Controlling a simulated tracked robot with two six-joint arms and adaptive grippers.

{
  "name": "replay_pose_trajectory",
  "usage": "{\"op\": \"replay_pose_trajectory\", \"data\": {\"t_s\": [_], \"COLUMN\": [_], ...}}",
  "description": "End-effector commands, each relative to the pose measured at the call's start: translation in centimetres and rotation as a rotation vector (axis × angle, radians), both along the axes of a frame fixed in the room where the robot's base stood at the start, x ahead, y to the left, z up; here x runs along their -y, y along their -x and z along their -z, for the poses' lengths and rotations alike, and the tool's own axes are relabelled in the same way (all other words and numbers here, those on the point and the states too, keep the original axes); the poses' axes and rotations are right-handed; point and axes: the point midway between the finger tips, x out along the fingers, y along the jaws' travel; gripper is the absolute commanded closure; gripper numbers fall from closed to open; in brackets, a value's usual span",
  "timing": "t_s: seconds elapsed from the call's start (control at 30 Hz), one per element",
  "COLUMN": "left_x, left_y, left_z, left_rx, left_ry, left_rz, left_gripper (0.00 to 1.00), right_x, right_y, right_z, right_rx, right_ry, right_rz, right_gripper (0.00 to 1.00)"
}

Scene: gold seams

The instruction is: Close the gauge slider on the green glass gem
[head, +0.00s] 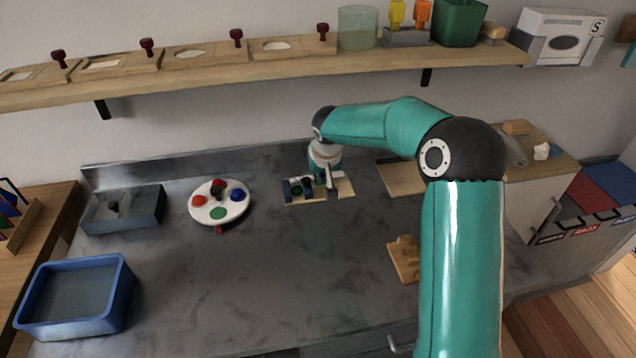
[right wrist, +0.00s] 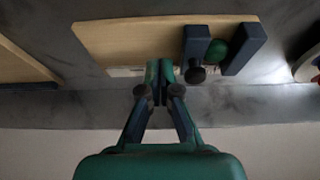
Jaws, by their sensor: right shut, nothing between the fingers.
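The gauge (head: 343,187) is a pale wooden board with two dark blue blocks at its left end; it also shows in the right wrist view (right wrist: 125,38). The green glass gem (right wrist: 216,50) sits between the blocks, also visible in the head view (head: 296,190). The slider (right wrist: 195,48) is the block with a dark round knob. I cannot tell whether both blocks touch the gem. My right gripper (right wrist: 160,70) is shut and empty, over the board's edge on the knob's side, away from the gem. It also shows in the head view (head: 328,178). My left gripper is out of view.
A white round dish (head: 231,212) with coloured gems stands left of the gauge. A grey box (head: 150,215) and a blue tub (head: 75,331) are farther left. A wooden board (head: 399,178) lies to the right. The counter (head: 290,270) in front is clear.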

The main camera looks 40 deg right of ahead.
Motion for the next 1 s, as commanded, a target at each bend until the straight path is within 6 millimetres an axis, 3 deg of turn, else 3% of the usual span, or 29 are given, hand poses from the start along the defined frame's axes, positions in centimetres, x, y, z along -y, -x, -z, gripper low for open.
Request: {"op": "replay_pose_trajectory", "data": {"t_s": [1.0], "left_x": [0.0], "left_y": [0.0], "left_z": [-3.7], "left_rx": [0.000], "left_ry": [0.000], "left_rz": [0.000], "left_gripper": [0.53], "right_x": [0.0], "right_y": [0.0], "right_z": [-5.9], "right_rx": [0.001], "right_ry": [0.000], "right_rz": [0.001], "right_gripper": [1.00]}}
